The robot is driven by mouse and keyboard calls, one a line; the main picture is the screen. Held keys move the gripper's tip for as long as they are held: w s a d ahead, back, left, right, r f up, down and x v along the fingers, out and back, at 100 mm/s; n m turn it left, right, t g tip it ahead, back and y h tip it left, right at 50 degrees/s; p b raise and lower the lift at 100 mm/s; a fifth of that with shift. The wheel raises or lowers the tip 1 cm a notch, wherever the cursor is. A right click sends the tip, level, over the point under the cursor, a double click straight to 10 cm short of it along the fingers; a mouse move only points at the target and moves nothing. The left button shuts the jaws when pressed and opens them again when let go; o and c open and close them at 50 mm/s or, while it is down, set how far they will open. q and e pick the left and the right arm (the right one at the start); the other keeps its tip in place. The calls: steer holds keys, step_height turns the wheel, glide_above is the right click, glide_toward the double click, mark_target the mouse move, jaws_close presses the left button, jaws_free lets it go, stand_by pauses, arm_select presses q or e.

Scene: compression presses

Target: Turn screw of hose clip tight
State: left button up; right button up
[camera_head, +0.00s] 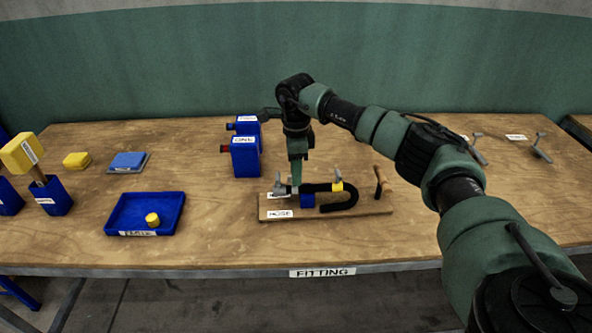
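A black hose (345,203) lies in a U-bend on a wooden board (375,208) with a "HOSE" label. A yellow clip (337,187) with a small grey upright screw sits around the upper run of the hose. A blue block (307,200) stands near the hose's left ends. A small grey part (279,187), perhaps another screw, is at the board's left side. My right gripper (295,183) points down beside this grey part, left of the yellow clip. Its fingers are too small and dark to tell if they are open or touching anything. My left gripper is out of view.
A brown T-shaped handle (381,181) stands at the board's right. Two blue boxes (245,157) stand behind the board. Grey T-shaped parts (541,148) stand at the far right. The table front is mostly clear.

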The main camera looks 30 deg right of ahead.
jaws_close()
steer(key=m, duration=0.4)
steer(key=shift+r+m, duration=0.1)
steer(key=shift+m, duration=0.3)
steer(key=m+p, duration=0.1)
steer(key=m, duration=0.3)
steer(key=shift+a+m, duration=0.15)
steer(key=shift+m, duration=0.15)
steer(key=m, duration=0.4)
steer(key=shift+a+m+p, duration=0.1)
steer(key=shift+m+p, duration=0.2)
steer(key=shift+p, duration=0.05)
steer(key=shift+m+p, duration=0.3)
steer(key=shift+m, duration=1.6)
